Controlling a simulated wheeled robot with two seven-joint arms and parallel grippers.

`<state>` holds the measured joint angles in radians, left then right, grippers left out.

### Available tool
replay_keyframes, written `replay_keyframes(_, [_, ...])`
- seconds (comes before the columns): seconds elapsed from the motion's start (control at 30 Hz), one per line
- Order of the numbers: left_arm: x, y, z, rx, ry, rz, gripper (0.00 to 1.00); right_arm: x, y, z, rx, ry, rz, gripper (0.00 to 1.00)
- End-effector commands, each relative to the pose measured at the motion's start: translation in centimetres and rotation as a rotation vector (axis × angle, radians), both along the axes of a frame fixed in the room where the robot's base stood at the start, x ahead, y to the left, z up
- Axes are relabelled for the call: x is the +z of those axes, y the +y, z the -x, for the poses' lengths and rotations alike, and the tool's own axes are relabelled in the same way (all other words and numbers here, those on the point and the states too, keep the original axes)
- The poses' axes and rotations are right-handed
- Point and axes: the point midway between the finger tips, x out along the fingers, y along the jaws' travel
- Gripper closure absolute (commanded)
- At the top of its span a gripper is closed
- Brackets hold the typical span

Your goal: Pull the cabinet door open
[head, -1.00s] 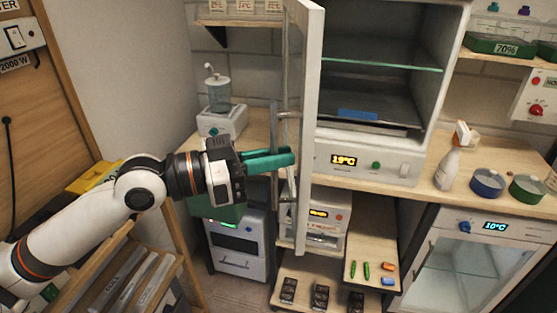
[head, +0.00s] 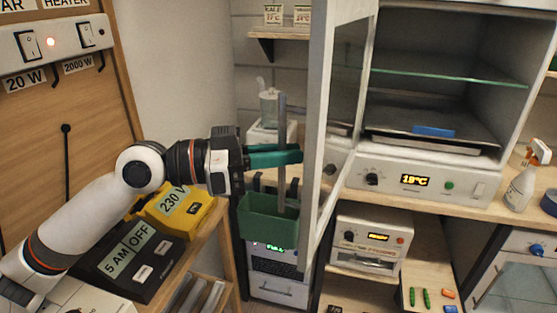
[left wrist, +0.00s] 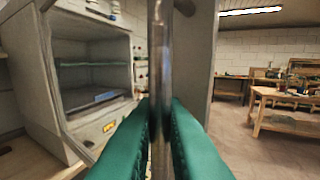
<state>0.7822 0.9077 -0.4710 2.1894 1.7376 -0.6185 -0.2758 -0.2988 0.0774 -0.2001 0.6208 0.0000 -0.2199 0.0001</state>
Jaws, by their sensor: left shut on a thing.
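The cabinet door (head: 318,125) is a white-framed glass door, swung wide open on the left of the white cabinet (head: 385,170). It stands out toward me, nearly edge-on. Its vertical metal bar handle (head: 282,120) is on the door's left face. My left gripper (head: 290,156) has green fingers shut around the handle. In the left wrist view the handle (left wrist: 160,70) runs upright between the two green fingers, with the open cabinet (left wrist: 95,60) at the left. The cabinet inside shows a glass shelf (head: 450,68) and a dark tray (head: 430,135). My right gripper is not in view.
A green bin (head: 268,222) hangs just below the gripper. A yellow 230 V box (head: 180,212) and a black switch box (head: 130,262) are below my left arm. A spray bottle (head: 522,185) stands on the counter at the right. A glass dispenser (head: 269,105) is behind the handle.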

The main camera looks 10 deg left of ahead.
Motion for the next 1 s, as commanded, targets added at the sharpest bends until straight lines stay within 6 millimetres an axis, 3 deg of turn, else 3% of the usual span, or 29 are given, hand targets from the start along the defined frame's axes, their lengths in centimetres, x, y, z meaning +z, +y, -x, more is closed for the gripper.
replay_keyframes(0.57, [0.04,0.04,-0.23,0.003,0.0,0.0,1.0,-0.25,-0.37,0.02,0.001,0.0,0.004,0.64])
replay_keyframes(0.6, [0.04,0.04,-0.24,0.003,0.0,0.0,0.86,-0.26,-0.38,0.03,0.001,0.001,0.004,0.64])
replay_keyframes(0.7, [0.04,0.04,-0.23,0.003,-0.001,0.0,0.71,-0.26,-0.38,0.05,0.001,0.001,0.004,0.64])
replay_keyframes(1.0, [-0.05,0.17,-0.16,0.003,0.0,-0.001,0.71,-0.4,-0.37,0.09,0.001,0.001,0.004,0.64])
